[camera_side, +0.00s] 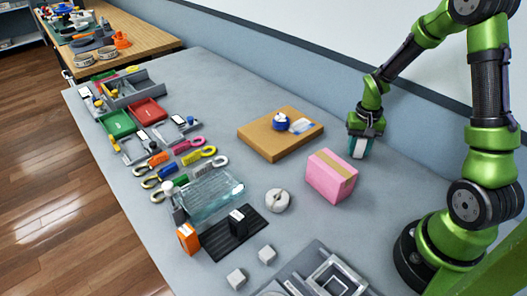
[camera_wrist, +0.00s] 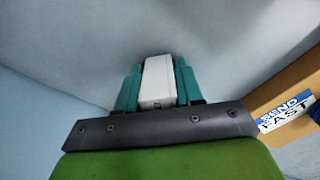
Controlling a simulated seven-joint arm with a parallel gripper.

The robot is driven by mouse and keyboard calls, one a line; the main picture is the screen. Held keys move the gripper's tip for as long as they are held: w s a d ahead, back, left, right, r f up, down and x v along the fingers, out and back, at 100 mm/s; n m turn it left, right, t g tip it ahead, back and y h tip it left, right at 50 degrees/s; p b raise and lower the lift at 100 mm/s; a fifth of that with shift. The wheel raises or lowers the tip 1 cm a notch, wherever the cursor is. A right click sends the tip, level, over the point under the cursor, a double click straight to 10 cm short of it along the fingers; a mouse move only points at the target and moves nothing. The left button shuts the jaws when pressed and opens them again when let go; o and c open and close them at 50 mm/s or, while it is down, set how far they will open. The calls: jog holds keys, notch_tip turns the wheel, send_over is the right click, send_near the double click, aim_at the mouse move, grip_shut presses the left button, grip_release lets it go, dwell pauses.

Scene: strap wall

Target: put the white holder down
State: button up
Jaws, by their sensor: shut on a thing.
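The white holder (camera_wrist: 158,80) is a small pale block between the teal fingers of my gripper (camera_wrist: 158,92) in the wrist view. My gripper is shut on it. In the side view my gripper (camera_side: 361,146) points down near the back wall, behind the pink box, and the white holder (camera_side: 359,149) shows between its fingers. The grey table (camera_side: 225,95) lies below. I cannot tell whether the holder touches the table or hangs just above it.
A pink box (camera_side: 332,176) stands close in front of my gripper. A round grey disc (camera_side: 278,200), clear tray (camera_side: 212,195) and several tools are farther left. The blue wall (camera_side: 300,62) is close behind.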

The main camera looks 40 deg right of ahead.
jog(key=shift+f, duration=0.15)
jog(key=o, duration=1.1)
notch_tip(320, 180, up, 12)
jog(key=shift+r, duration=0.15)
jog(key=s+a+r+n+t, duration=0.1)
jog(key=s+a+r+t, duration=0.1)
jog(key=a+r, duration=0.2)
jog(key=s+a+r+n+t+y, duration=0.1)
jog(key=s+a+r+n+t, duration=0.1)
jog(key=a, duration=0.7)
jog(key=s+a+r+n+t+y, duration=0.1)
jog(key=s+a+r+n+t, duration=0.1)
jog(key=s+a+r+t, duration=0.1)
jog(key=shift+s+a+r, duration=0.25)
jog(key=shift+a+r, duration=0.4)
jog(key=shift+a, duration=0.2)
jog(key=shift+s+a+r, duration=0.25)
jog(key=shift+a+r, duration=0.4)
jog(key=shift+a, duration=0.15)
